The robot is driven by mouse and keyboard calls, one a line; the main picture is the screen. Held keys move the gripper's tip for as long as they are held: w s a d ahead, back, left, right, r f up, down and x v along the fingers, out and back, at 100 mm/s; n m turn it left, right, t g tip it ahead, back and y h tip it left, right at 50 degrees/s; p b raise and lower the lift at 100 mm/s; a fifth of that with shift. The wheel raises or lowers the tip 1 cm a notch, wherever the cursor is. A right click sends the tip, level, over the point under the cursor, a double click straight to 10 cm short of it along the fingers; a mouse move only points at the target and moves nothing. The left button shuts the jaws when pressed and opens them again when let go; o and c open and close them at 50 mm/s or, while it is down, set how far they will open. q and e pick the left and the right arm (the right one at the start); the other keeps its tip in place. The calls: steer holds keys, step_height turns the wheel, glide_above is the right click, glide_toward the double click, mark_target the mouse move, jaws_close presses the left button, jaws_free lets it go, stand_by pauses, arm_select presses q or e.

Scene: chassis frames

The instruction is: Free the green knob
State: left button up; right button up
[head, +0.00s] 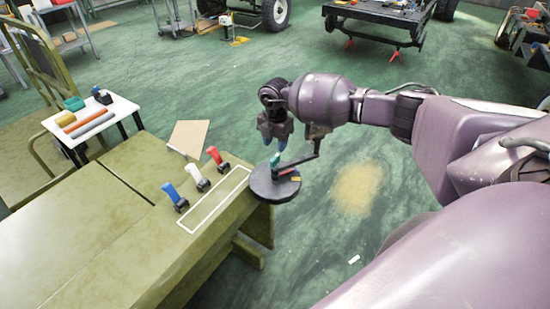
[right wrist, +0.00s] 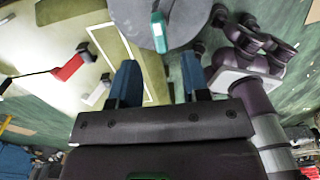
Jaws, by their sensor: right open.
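The green knob (head: 275,160) stands up from a dark round disc (head: 262,186) at the bench's right end. In the right wrist view the green knob (right wrist: 158,32) lies just beyond the fingertips, roughly in line with the gap between them, on the grey disc (right wrist: 195,35). My right gripper (head: 276,143) is above the knob, pointing down. Its blue fingers (right wrist: 158,70) are apart with nothing between them. The knob's lower part and contact with the fingers are hard to make out in the head view. My left gripper is out of view.
Blue (head: 171,192), white (head: 194,174) and red (head: 214,155) handles stand in a row on the green bench (head: 80,240), beside a white outlined rectangle. A thin dark bar (head: 302,160) rises by the disc. A small white table (head: 105,118) holds items at left. Floor right of the bench is open.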

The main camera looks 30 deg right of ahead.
mark_target(275, 157)
step_height(275, 157, down, 7)
stand_by(0.3)
jaws_close()
stand_by(0.3)
